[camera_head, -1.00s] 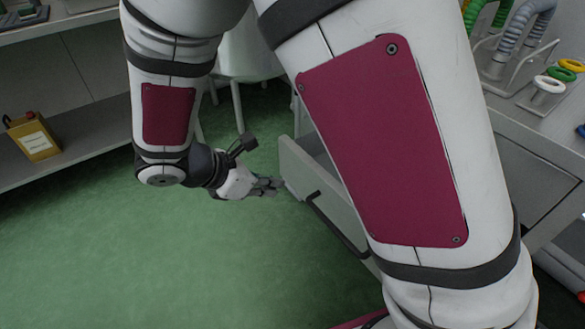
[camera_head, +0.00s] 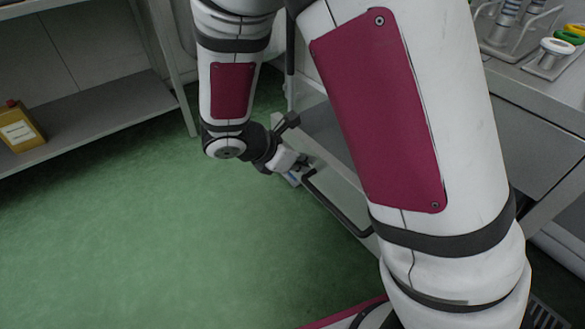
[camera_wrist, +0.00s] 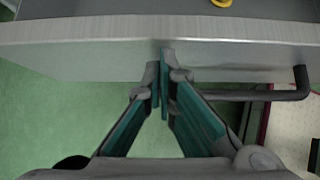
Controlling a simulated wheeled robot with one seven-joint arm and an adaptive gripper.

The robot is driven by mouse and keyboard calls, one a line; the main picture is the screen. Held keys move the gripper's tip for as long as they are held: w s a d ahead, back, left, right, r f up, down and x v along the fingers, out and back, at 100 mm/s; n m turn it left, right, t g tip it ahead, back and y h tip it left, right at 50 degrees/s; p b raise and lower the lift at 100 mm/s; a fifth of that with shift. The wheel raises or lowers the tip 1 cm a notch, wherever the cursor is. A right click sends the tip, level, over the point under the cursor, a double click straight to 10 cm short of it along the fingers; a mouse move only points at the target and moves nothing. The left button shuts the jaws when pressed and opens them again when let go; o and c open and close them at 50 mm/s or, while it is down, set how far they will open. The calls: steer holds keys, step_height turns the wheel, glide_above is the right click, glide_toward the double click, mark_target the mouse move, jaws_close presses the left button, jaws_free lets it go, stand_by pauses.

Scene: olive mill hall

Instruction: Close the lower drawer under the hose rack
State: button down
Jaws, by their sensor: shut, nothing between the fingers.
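The lower drawer stands open. Its pale grey front (camera_head: 338,178) faces left in the head view, with a dark bar handle (camera_head: 334,206), and my arm hides much of the drawer. In the wrist view the drawer front (camera_wrist: 85,52) spans the top, and the handle (camera_wrist: 292,92) sticks out at right. My gripper (camera_head: 302,165) is shut and empty at the front's far end. In the wrist view the gripper tips (camera_wrist: 165,62) are at the front's outer face, left of the handle's bend; touching cannot be told. The hose rack (camera_head: 508,36) stands on the counter, partly cut off.
A grey shelf unit (camera_head: 110,103) with a yellow can (camera_head: 18,128) stands at left. Coloured rings (camera_head: 558,47) sit on the counter at top right. Beyond the drawer front's edge a yellow item (camera_wrist: 222,3) shows. The green floor (camera_head: 150,230) left of the drawer is clear.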

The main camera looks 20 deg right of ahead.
steer(key=shift+d, duration=0.15)
steer(key=w+d, duration=0.3)
steer(key=d, duration=0.7)
steer(key=w+d, duration=0.4)
steer(key=d, duration=0.7)
steer(key=shift+d, duration=0.2)
steer(key=shift+a, duration=0.1)
